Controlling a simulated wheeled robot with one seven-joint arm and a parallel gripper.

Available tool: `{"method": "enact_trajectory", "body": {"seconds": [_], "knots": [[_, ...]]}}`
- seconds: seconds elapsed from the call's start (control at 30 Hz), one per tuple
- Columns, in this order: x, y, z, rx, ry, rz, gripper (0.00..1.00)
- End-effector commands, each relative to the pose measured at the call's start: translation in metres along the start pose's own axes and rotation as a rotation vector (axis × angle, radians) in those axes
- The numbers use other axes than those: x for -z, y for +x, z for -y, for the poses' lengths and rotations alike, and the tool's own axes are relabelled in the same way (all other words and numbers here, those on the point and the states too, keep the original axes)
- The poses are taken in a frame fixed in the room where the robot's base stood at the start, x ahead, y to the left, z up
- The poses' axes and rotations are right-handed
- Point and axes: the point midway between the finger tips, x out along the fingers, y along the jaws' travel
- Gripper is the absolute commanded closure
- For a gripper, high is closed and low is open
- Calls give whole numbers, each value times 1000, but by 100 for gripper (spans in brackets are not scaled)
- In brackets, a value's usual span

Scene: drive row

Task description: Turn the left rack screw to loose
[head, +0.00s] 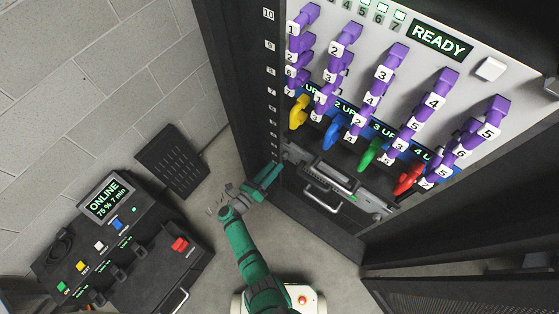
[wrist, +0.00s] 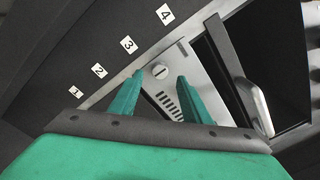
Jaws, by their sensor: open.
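The left rack screw (wrist: 160,72) is a pale round head with a slot, set in the grey left flange of the bottom unit (wrist: 180,66). In the wrist view it shows between the fingertips of my gripper (wrist: 161,78). My gripper is open, with one teal finger on each side of the screw. I cannot tell whether the fingers reach down around it or are still short of it. In the head view my gripper (head: 268,177) is at the left edge of the bottom unit (head: 318,197), and the screw is hidden there.
The bottom unit has a protruding handle (wrist: 252,106), right of my gripper. The dark rack post (wrist: 110,62) with number labels runs along the left. A black console (head: 150,260) stands on the floor at left.

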Motion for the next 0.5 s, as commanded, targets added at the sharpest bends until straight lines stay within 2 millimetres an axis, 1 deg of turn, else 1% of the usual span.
{"method": "enact_trajectory", "body": {"seconds": [0.03,0.2,0.33,0.5], "knots": [[0,10,1,4,1,-3,57],[0,33,1,3,0,-2,57],[0,43,0,1,-1,-1,57],[0,48,0,0,-1,0,57]]}}
